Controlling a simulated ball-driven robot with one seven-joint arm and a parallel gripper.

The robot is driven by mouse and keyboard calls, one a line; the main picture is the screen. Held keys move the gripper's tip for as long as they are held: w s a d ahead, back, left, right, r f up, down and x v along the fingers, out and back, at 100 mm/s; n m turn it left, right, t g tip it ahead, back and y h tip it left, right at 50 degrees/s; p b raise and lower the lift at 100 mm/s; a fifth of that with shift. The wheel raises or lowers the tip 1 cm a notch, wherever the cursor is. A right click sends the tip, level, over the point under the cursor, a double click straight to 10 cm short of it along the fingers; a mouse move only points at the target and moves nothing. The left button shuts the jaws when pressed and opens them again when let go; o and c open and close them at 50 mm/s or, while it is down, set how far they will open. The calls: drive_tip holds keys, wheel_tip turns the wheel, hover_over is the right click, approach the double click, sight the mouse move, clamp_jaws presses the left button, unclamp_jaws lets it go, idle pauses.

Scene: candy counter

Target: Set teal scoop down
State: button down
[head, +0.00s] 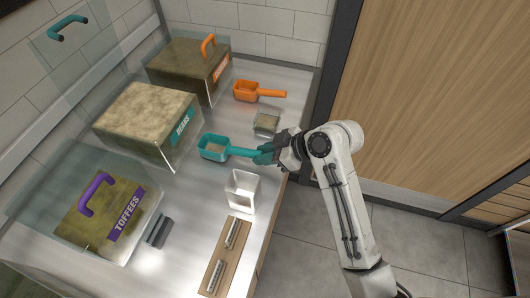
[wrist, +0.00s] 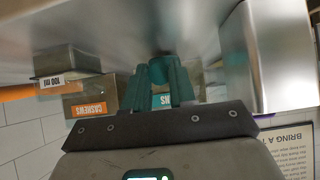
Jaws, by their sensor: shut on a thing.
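The teal scoop (head: 213,148) is at the middle of the metal counter, in front of the beans bin, with its open bowl up and its handle toward the right. Something tan shows inside the bowl. My gripper (head: 263,156) is shut on the end of the handle, at the counter's right edge. I cannot tell whether the bowl touches the counter. In the wrist view my gripper (wrist: 163,85) has its two teal fingers closed about the handle (wrist: 166,62); the bowl is mostly hidden there.
The beans bin (head: 140,112) stands behind the scoop, its lid raised. The cashews bin (head: 190,70), orange scoop (head: 246,91) and small clear container (head: 266,123) are farther back. The toffees bin (head: 112,215) and a wooden board (head: 224,258) are nearer.

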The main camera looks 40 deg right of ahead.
drive_tip(key=shift+f, duration=0.5)
drive_tip(key=c, duration=0.9)
unclamp_jaws()
